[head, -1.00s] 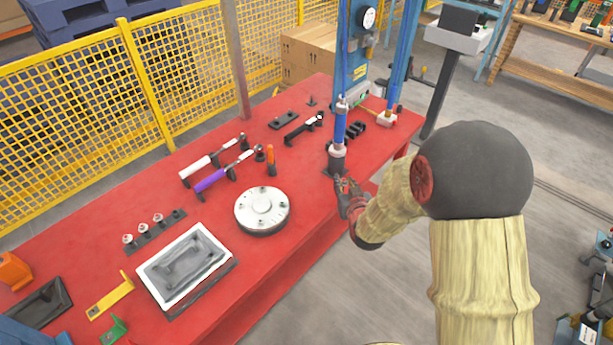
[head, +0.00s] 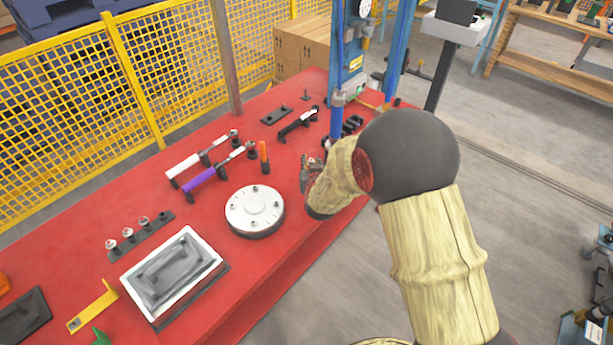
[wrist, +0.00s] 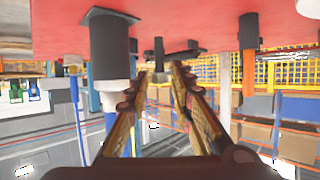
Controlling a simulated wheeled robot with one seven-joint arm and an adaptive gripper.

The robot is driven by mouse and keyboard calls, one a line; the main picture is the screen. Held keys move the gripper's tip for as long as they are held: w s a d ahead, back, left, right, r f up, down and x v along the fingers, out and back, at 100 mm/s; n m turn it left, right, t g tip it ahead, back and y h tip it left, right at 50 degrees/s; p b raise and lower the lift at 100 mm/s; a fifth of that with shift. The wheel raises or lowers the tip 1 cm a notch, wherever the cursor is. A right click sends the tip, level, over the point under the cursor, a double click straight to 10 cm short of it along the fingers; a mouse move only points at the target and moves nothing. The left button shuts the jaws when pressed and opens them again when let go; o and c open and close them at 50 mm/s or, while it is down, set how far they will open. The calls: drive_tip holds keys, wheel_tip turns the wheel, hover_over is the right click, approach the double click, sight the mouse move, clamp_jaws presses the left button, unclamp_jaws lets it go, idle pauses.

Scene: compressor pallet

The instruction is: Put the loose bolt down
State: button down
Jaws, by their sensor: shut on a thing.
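In the head view my gripper (head: 307,176) is over the red table, between the round grey flange and the blue column. My forearm partly hides it there. In the wrist view, which is upside down, the two fingers of my gripper (wrist: 160,74) are closed around a small grey bolt (wrist: 158,58) at their tips. The bolt points toward the red table surface. It cannot be made out in the head view, and I cannot tell whether it touches the table.
The round flange (head: 254,208) with several bolts lies left of my gripper. The blue column (head: 337,70) stands behind. Red tabletop (head: 292,212) is bare near the gripper.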

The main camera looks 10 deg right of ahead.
drive_tip(key=shift+w+a+f, duration=0.35)
drive_tip(key=shift+a+f, duration=0.2)
drive_tip(key=shift+f, duration=0.2)
drive_tip(key=shift+w+a+f+b, duration=0.1)
drive_tip(key=shift+f+b, duration=0.45)
drive_tip(key=shift+f, duration=0.35)
drive_tip(key=shift+w+a+f+b, duration=0.1)
drive_tip(key=shift+f+b, duration=0.45)
drive_tip(key=shift+f, duration=0.3)
drive_tip(key=shift+f, duration=0.2)
drive_tip(key=c, duration=1.6)
unclamp_jaws()
drive_tip(key=shift+o, duration=0.2)
drive_tip(key=shift+r, duration=0.15)
